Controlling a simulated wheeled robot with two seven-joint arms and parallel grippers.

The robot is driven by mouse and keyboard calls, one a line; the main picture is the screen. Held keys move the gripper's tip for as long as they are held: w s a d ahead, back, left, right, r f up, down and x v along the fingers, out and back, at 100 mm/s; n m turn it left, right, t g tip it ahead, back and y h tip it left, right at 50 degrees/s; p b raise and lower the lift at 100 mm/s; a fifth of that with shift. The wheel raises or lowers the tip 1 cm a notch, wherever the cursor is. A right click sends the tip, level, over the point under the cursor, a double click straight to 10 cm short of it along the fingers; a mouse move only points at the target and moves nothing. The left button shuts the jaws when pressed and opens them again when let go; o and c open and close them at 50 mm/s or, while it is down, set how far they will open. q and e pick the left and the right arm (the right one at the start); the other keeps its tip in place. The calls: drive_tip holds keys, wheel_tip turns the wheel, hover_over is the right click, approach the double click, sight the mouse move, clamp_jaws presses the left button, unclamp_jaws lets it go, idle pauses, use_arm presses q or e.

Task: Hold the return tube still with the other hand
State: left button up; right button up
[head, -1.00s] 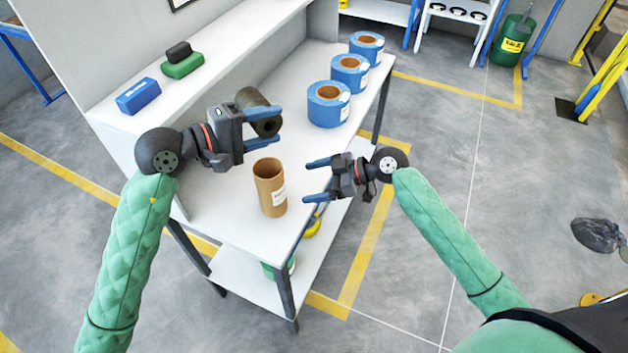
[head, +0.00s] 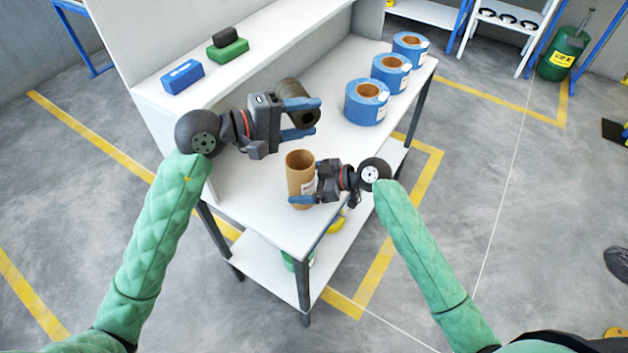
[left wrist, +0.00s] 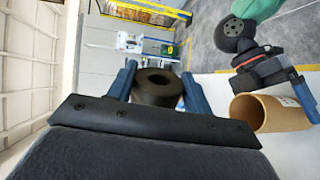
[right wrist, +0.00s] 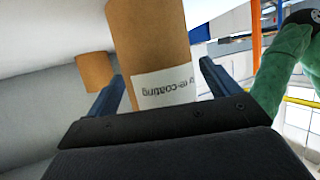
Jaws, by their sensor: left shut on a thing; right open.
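The return tube (head: 299,172), a brown cardboard cylinder with a white label, stands upright on the white bench near its front edge. My right gripper (head: 310,184) is open at the tube from the right, one blue finger passing in front of it. In the right wrist view the tube (right wrist: 150,40) rises between the two fingers, with gaps on both sides and its label facing the palm. My left gripper (head: 305,118) is shut on a dark hollow roll (head: 291,92), held above the bench behind the tube. The roll (left wrist: 158,84) sits between the fingers in the left wrist view.
Blue tape rolls (head: 367,102) stand in a row along the bench's right side. A blue box (head: 182,77) and a green block (head: 229,51) with a black top sit on the raised shelf (head: 285,40). A second brown shape (right wrist: 95,72) shows in the right wrist view.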

drive_tip(key=shift+a+f, duration=0.1)
drive_tip(key=shift+a, duration=0.15)
drive_tip(key=c, duration=1.1)
use_arm(q)
wheel_tip(320, 180, down, 13)
idle(1.3)
drive_tip(key=o, duration=1.2)
drive_tip(key=shift+a, duration=0.1)
drive_tip(key=shift+v, duration=5.95)
drive_tip(key=shift+s, duration=0.1)
drive_tip(key=shift+c, duration=0.4)
